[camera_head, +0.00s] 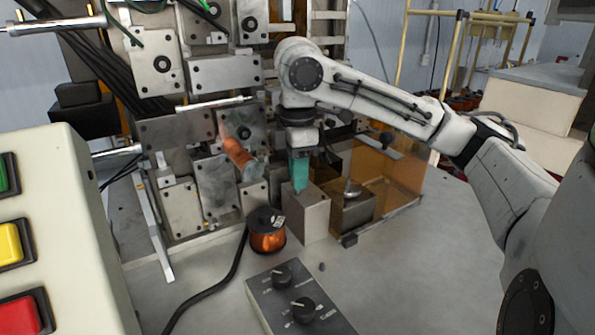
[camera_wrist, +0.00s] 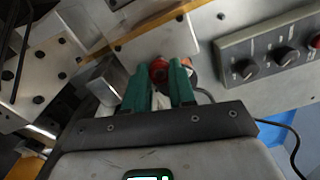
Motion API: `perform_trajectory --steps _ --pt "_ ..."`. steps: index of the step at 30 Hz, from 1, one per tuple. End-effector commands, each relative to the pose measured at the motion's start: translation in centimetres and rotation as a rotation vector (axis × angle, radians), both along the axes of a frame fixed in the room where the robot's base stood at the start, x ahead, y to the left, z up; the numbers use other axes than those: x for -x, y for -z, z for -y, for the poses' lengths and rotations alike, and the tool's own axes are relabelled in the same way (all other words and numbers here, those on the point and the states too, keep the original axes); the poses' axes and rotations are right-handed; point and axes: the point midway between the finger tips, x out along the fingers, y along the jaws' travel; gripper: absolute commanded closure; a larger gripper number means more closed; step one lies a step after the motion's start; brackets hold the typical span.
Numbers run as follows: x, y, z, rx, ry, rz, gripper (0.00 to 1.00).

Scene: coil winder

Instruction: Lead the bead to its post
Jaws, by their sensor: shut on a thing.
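My gripper (camera_head: 299,188) has green fingers and points down just above a grey metal block (camera_head: 312,215). In the wrist view its fingertips (camera_wrist: 160,68) stand a little apart. A small red round thing (camera_wrist: 159,71), seemingly the bead, shows between them, and the fingers are shut on it. The fingers hide the bead in the head view. I cannot tell which of the upright parts is its post. A spool of copper wire (camera_head: 268,240) with a black top stands left of the block, below and in front of my gripper.
A control box with dark knobs (camera_head: 303,310) lies in front, and a button panel (camera_head: 60,240) stands at left. The winder's metal plates (camera_head: 225,75) rise behind. An amber transparent guard (camera_head: 395,180) stands right of the block. The table (camera_head: 420,275) is clear at right front.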

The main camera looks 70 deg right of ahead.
Motion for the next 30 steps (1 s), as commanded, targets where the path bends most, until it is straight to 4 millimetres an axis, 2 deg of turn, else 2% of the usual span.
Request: perform_trajectory --steps 23,24,30 --pt "0.0 2.1 0.0 0.0 -0.001 0.0 1.0" --pt "0.0 2.1 0.0 0.0 -0.001 0.0 0.72" --pt "0.0 2.0 0.0 0.0 0.0 0.0 0.53"
